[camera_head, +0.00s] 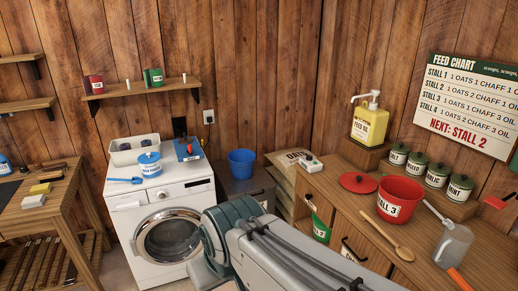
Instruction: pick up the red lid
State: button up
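The red lid (358,182) lies flat on the wooden counter at the right. It is round with a small dark knob on top. A red bucket marked "STALL 3" (399,200) stands just right of the lid and in front of it. My arm reaches up from the bottom middle of the view. My gripper is not in view, so I cannot see whether it holds anything.
A yellow pump bottle (370,123) and several green tins stand behind. A white washing machine (165,215) is at left, with a blue bucket (241,163) right of it.

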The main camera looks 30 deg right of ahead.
aim_at(355, 182)
jog(key=z, duration=0.2)
jog(key=i, duration=1.6)
jog(key=z, duration=0.8)
jog(key=i, duration=1.35)
jog(key=z, duration=1.95)
jog(key=i, duration=0.85)
jog(key=z, duration=0.75)
